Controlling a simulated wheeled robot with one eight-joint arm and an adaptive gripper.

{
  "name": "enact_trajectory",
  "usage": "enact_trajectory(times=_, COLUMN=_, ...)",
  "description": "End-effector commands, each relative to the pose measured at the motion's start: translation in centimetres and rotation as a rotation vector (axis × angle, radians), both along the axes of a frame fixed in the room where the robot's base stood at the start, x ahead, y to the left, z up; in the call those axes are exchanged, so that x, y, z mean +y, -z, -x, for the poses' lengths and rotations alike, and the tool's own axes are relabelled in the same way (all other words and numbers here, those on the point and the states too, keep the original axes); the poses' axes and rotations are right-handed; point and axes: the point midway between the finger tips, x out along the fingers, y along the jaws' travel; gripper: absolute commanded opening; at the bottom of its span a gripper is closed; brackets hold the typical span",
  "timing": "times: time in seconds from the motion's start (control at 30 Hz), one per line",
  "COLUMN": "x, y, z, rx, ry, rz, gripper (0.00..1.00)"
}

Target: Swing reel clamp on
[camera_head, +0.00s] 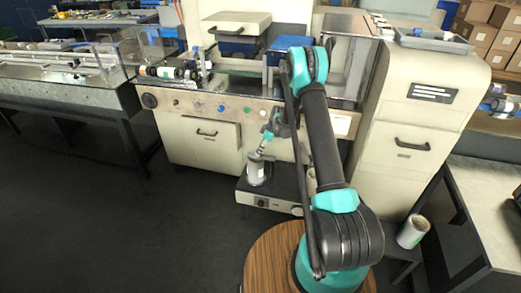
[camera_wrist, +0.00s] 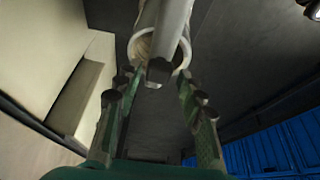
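A pale roll or reel (camera_head: 256,174) stands upright on a low machine unit in the head view. My gripper (camera_head: 257,154) is close above its top, pointing down and to the left. In the wrist view my gripper (camera_wrist: 155,82) has its two green fingers apart. A light grey bar (camera_wrist: 172,25) with a darker block-like end (camera_wrist: 159,72) comes down from the top of the picture, between the fingertips. A pale round rim (camera_wrist: 183,56) shows around the bar. I see gaps at both fingers. I cannot tell which part is the reel clamp.
The low unit (camera_head: 278,198) stands in front of the cream machine cabinet (camera_head: 205,145). Another pale roll (camera_head: 413,231) stands at the right near a table (camera_head: 490,220). A conveyor (camera_head: 60,95) runs at the left. The dark floor at left front is clear.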

Motion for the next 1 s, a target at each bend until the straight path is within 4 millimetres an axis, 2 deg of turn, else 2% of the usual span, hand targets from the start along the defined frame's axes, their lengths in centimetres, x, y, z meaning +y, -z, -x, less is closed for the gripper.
enact_trajectory(times=0.3, x=0.0, y=-0.1, z=0.0, rx=-0.001, ry=0.001, rz=-0.001, gripper=0.47)
enact_trajectory(times=0.43, x=-0.3, y=-0.8, z=0.0, rx=-0.001, ry=0.003, rz=-0.001, gripper=0.47)
enact_trajectory(times=0.57, x=-1.0, y=-2.7, z=0.3, rx=-0.001, ry=0.004, rz=-0.001, gripper=0.47)
enact_trajectory(times=0.8, x=-2.9, y=-7.2, z=0.8, rx=0.000, ry=0.002, rz=0.000, gripper=0.47)
enact_trajectory(times=1.0, x=-3.9, y=-9.9, z=1.2, rx=0.000, ry=0.002, rz=0.000, gripper=0.47)
